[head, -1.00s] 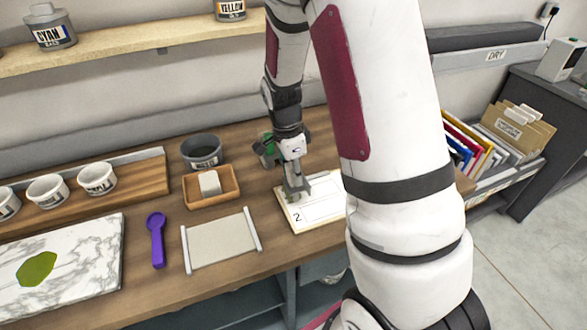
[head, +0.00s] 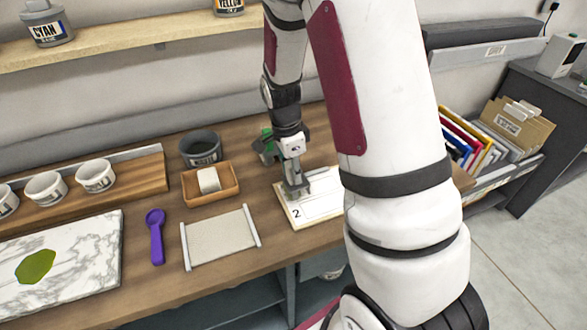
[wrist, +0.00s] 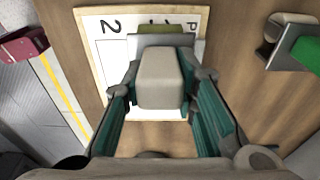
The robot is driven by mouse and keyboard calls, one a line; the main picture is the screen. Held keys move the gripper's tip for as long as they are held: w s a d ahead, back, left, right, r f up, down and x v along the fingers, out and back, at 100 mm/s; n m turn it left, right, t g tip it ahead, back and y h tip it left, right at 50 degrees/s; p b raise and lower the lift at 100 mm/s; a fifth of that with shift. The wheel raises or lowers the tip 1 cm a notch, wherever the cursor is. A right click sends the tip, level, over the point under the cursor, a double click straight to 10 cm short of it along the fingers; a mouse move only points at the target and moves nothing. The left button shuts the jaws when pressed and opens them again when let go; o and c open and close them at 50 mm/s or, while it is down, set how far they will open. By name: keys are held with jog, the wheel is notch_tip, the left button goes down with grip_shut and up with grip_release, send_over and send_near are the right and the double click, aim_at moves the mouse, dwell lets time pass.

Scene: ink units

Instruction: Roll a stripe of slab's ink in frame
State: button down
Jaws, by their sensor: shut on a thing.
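A white sheet in a pale wooden frame (head: 318,212), marked 2, lies on the bench; the frame also shows in the wrist view (wrist: 88,62). My gripper (head: 296,187) is over its left part, pointing down. In the wrist view my gripper (wrist: 160,100) is shut on the beige handle of a roller (wrist: 160,75). An olive-green roller part (wrist: 170,29) shows beyond the handle, over the sheet; I cannot tell if it touches. The marble slab (head: 95,245) lies at the far left with an olive-green ink patch (head: 36,266) on it. No stripe is visible on the sheet.
A purple spoon (head: 156,235) and a beige mat with pale rails (head: 222,238) lie between slab and frame. Behind them stand a wooden tray (head: 225,195) holding a white block, a dark bowl (head: 201,150) and white cups (head: 95,176). A green-ended object (wrist: 303,50) stands near the frame.

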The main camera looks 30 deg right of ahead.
jog(key=shift+f, duration=0.3)
